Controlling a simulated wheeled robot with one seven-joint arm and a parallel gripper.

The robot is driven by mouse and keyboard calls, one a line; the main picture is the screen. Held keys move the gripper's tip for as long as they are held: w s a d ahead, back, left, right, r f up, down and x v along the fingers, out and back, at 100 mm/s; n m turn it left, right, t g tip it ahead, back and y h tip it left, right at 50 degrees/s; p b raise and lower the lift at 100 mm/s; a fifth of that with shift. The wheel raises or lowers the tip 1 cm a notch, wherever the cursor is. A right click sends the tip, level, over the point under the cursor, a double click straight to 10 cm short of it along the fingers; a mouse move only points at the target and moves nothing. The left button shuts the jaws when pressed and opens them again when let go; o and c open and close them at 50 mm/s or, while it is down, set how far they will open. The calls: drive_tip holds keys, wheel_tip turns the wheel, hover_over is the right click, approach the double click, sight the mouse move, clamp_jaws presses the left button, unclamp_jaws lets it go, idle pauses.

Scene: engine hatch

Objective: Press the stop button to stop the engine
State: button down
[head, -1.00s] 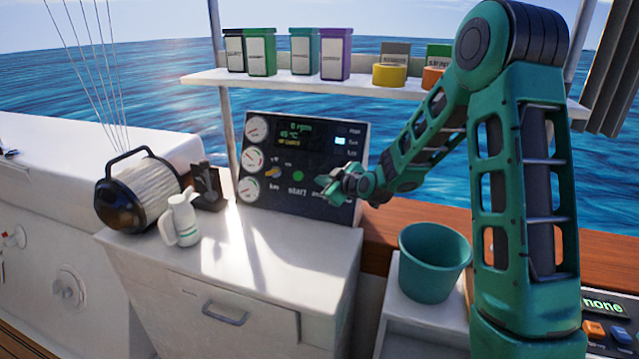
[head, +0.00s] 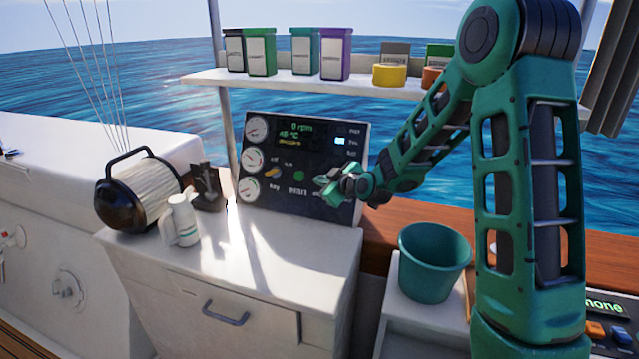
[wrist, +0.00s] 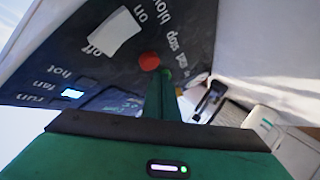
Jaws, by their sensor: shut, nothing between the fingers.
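The dark engine panel (head: 345,138) stands at the back of the white cabinet, with gauges, a display that appears to read 0 rpm, a yellow key and a green start button (head: 298,175). My gripper (head: 322,184) is at the panel's lower right and covers the stop button's spot in the head view. In the wrist view the panel appears upside down, and a red button (wrist: 149,62) shows near the lettering "stop". My shut, empty gripper (wrist: 166,76) has its fingertips right beside this button; I cannot tell whether they touch it.
A white switch (wrist: 115,32) marked on and off sits near the red button. A shelf (head: 290,80) with tins and tape rolls hangs above the panel.

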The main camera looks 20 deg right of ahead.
drive_tip(key=s+a+r, duration=0.2)
drive_tip(key=s, duration=0.1)
drive_tip(key=shift+s+a, duration=0.3)
drive_tip(key=shift+a, duration=0.05)
idle(0.4)
drive_tip(key=shift+s+d, duration=0.1)
idle(0.4)
drive_tip(key=s+d+f+m+g+h, duration=0.1)
drive_tip(key=s+d+m+g+h, duration=0.2)
drive_tip(key=s+d, duration=0.65)
drive_tip(key=s+d+m+g+h, duration=0.1)
drive_tip(key=s+d+m+g, duration=0.4)
drive_tip(key=s, duration=0.7)
drive_tip(key=s+d+m+g, duration=0.2)
drive_tip(key=s+m+g, duration=0.3)
drive_tip(key=s, duration=2.1)
drive_tip(key=shift+d+r+m+g+y, duration=0.3)
drive_tip(key=shift+r+m+y, duration=0.15)
drive_tip(key=shift+m, duration=0.65)
